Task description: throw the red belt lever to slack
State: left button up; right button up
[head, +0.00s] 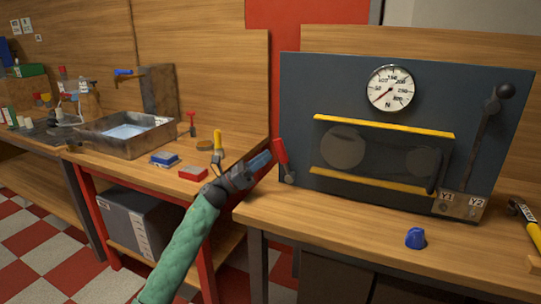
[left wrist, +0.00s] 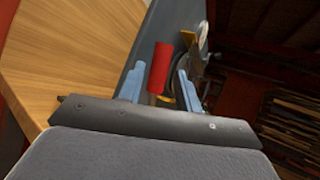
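The red belt lever (head: 281,152) stands at the left edge of the dark panel, its red grip tilted a little left above a metal pivot. My left gripper (head: 264,159) reaches it from the left, with its fingertips close beside the grip. In the left wrist view the red grip (left wrist: 160,68) shows between the two blue fingers of the left gripper (left wrist: 161,82). The fingers are apart, with a gap on the right side of the grip; whether the left finger touches it I cannot tell. My right gripper is not in view.
The dark panel (head: 300,100) carries a round gauge (head: 391,88), yellow guard bars (head: 385,126) and a black-knobbed lever (head: 487,135). A blue knob-like piece (head: 415,238) and a hammer (head: 525,225) lie on the bench.

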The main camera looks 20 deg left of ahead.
pick_arm(q)
jog(key=v, duration=0.3)
jog(key=shift+s+a+f, duration=0.2)
jog(key=shift+a+f, duration=0.05)
jog(key=shift+a, duration=0.1)
